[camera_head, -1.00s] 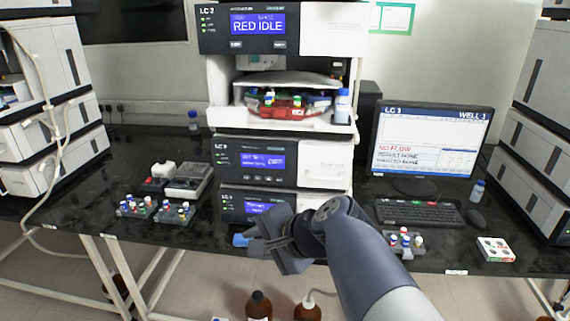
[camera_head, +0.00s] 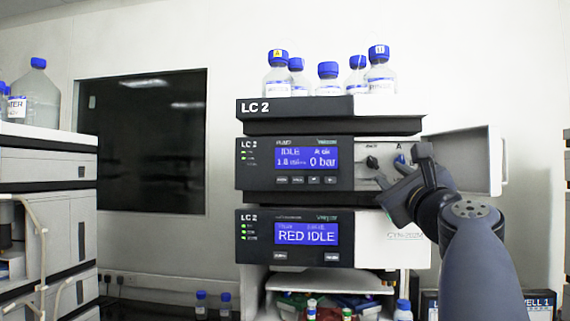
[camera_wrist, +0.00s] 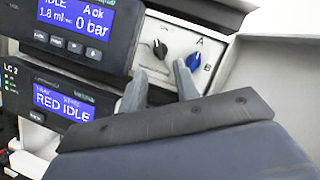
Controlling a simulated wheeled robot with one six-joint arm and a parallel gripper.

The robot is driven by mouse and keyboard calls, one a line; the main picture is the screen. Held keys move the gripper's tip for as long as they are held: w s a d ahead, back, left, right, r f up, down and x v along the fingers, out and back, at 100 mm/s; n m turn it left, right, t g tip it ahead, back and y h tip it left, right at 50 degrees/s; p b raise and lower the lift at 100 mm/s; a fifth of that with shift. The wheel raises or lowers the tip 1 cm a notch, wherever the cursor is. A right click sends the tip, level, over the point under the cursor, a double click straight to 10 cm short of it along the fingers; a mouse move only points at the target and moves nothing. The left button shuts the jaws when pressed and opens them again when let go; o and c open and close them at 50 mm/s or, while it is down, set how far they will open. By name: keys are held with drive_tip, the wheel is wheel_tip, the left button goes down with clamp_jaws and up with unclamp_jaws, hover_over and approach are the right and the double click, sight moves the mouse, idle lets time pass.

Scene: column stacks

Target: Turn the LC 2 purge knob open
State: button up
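The LC 2 pump module (camera_head: 290,165) shows IDLE and 0 bar, and its right-hand panel is exposed. A black knob (camera_head: 372,162) sits on that panel, left of a blue knob (camera_head: 403,160) marked A and B. Both show in the wrist view, the black knob (camera_wrist: 160,48) and the blue knob (camera_wrist: 193,60). The small lettering by the black knob is not legible, so I cannot read which is purge. My gripper (camera_head: 395,176) is open and empty in front of the panel, below the knobs. In the wrist view its fingers (camera_wrist: 160,84) are spread apart.
An open white door (camera_head: 465,163) sticks out right of the panel, close to my gripper. Several blue-capped bottles (camera_head: 328,78) stand on top of the stack. The LC 2 module showing RED IDLE (camera_head: 305,235) is below the pump. Another stack stands at left.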

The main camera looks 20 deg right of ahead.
sight(375, 163)
drive_tip(key=p+x, duration=0.2)
drive_tip(key=x, duration=0.5)
drive_tip(key=shift+w, duration=0.25)
drive_tip(key=shift+c, duration=0.2)
clamp_jaws()
drive_tip(key=shift+s, duration=0.1)
